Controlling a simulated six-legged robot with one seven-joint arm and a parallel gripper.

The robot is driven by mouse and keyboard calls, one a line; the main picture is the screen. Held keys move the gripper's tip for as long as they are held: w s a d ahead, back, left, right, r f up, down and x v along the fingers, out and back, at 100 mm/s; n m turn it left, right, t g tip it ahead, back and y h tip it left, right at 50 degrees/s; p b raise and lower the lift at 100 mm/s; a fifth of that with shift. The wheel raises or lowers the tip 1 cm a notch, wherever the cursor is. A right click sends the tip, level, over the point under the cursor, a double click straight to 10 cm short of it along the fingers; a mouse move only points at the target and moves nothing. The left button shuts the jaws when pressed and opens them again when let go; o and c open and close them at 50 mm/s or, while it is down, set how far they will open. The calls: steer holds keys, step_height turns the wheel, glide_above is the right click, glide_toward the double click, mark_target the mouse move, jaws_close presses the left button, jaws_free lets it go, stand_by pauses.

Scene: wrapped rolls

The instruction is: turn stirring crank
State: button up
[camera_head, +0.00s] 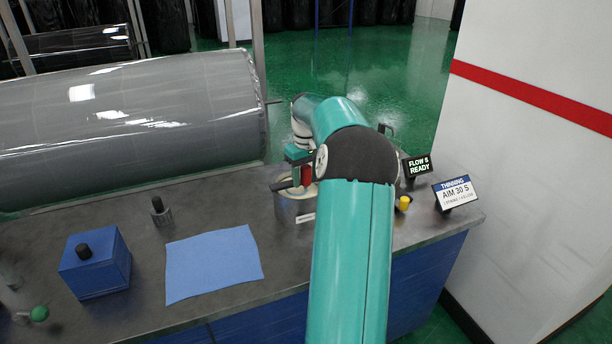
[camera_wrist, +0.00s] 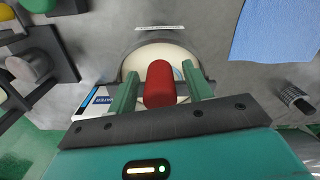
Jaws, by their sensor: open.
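A metal pot (camera_head: 292,210) with cream-coloured contents stands on the bench, partly hidden by my arm in the head view. The red crank handle (camera_head: 306,176) shows above it. In the wrist view the red handle (camera_wrist: 160,84) lies between the two green fingers of my gripper (camera_wrist: 160,92), over the cream contents (camera_wrist: 160,56) of the pot. The fingers are open, one on each side of the handle, with a narrow gap on both sides. In the head view my gripper (camera_head: 297,154) is over the pot.
A blue cloth (camera_head: 213,262), a blue box (camera_head: 95,265) with a black knob and a small dark-topped cylinder (camera_head: 161,212) are to the left. A "FLOW 6 READY" display (camera_head: 418,167), a "THINNING" sign (camera_head: 455,193) and a yellow cap (camera_head: 404,203) stand right. A large wrapped roll (camera_head: 130,120) lies behind.

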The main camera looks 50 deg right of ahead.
jaws_close()
steer(key=shift+s+d, duration=0.15)
steer(key=shift+s, duration=0.05)
stand_by(0.4)
